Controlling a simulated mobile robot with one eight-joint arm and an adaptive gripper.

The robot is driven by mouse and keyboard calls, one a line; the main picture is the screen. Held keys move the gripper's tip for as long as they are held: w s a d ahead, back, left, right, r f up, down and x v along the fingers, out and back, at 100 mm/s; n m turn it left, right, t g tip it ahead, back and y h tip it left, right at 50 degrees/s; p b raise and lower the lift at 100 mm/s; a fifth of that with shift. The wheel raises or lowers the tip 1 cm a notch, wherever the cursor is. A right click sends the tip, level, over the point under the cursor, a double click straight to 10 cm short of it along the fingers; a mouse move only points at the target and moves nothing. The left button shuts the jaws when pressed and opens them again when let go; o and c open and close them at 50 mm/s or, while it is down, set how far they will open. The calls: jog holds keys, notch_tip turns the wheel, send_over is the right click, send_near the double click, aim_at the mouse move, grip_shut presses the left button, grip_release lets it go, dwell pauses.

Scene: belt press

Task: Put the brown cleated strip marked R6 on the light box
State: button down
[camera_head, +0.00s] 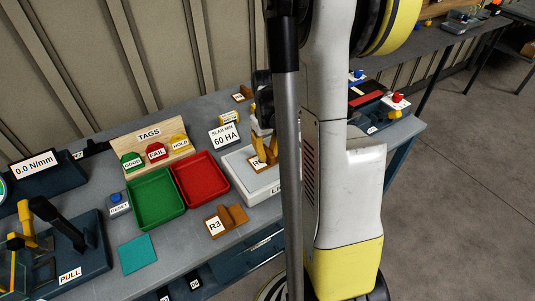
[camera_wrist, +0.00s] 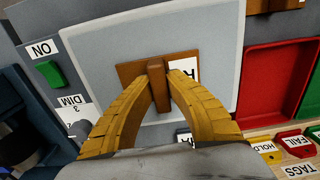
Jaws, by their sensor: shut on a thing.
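The brown cleated strip marked R6 (camera_head: 258,162) is at the white-topped light box (camera_head: 238,164), partly hidden by my gripper and arm. In the wrist view the strip (camera_wrist: 130,73) lies against the pale panel of the light box (camera_wrist: 95,48), with its label at right cut off. My gripper (camera_wrist: 159,84) has its yellow fingers closed on the strip's upright cleat. In the head view my gripper (camera_head: 266,153) shows just above the panel. I cannot tell whether the strip touches the panel.
Another brown strip, R3 (camera_head: 228,220), lies in front of the light box. A red tray (camera_head: 201,180) and a green tray (camera_head: 157,198) stand to its left, with the TAGS rack (camera_head: 150,135) behind. A green ON button (camera_wrist: 50,73) is beside the panel.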

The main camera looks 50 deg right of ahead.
aim_at(267, 151)
jog(key=c, duration=1.5)
grip_release()
notch_tip(267, 151, up, 12)
jog(key=r+p, duration=0.1)
jog(key=p, duration=0.3)
jog(key=s+a+r+n+t, duration=0.1)
jog(key=a+r+t, duration=0.1)
jog(key=a, duration=0.6)
jog(key=s+a+r+t, duration=0.2)
jog(key=a+r, duration=0.1)
jog(key=a, duration=0.6)
jog(key=s+a+r+n+t, duration=0.1)
jog(key=s+a+r+t, duration=0.1)
jog(key=a, duration=0.6)
jog(key=shift+s+a+r+n+t, duration=0.25)
jog(key=shift+r+n+t, duration=0.05)
jog(key=shift+t, duration=0.3)
